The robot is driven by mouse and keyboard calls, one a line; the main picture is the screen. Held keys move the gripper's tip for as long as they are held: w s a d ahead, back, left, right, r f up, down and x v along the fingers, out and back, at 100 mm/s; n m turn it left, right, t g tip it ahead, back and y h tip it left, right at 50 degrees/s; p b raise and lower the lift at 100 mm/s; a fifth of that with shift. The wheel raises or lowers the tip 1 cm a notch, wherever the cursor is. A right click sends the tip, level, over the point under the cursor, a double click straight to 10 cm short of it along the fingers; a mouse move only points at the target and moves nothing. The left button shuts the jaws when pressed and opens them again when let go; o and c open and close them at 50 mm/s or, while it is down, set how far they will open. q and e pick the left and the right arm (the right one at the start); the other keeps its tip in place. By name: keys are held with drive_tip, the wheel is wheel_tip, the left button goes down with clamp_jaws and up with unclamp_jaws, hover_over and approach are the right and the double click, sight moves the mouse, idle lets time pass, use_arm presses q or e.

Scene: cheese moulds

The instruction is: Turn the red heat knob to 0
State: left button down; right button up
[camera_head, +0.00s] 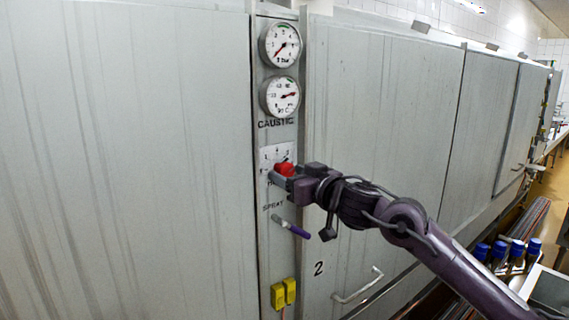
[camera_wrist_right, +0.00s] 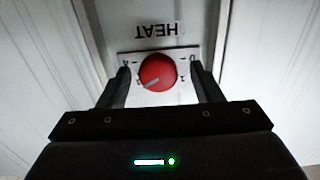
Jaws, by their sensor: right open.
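The red heat knob (camera_head: 286,168) sits on a white dial plate (camera_head: 267,155) on the narrow grey panel, mostly covered by my gripper in the head view. In the right wrist view, the round knob (camera_wrist_right: 158,71) shows whole, with the word HEAT upside down above it. Its grey pointer slants to the lower left there, away from the 0 at the plate's upper right. My right gripper (camera_head: 284,177) is open around the knob. In the wrist view its fingers stand left and right of the knob with gaps. My left gripper is out of view.
Two round gauges (camera_head: 280,45) sit above the dial. Grey cabinet doors (camera_head: 390,110) flank the panel; the right one has a handle (camera_head: 358,287). Blue-capped bottles (camera_head: 499,250) stand at lower right.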

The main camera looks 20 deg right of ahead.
drive_tip(key=shift+p+x, duration=0.35)
drive_tip(key=shift+x, duration=0.75)
drive_tip(key=shift+d, duration=0.1)
drive_tip(key=c, duration=1)
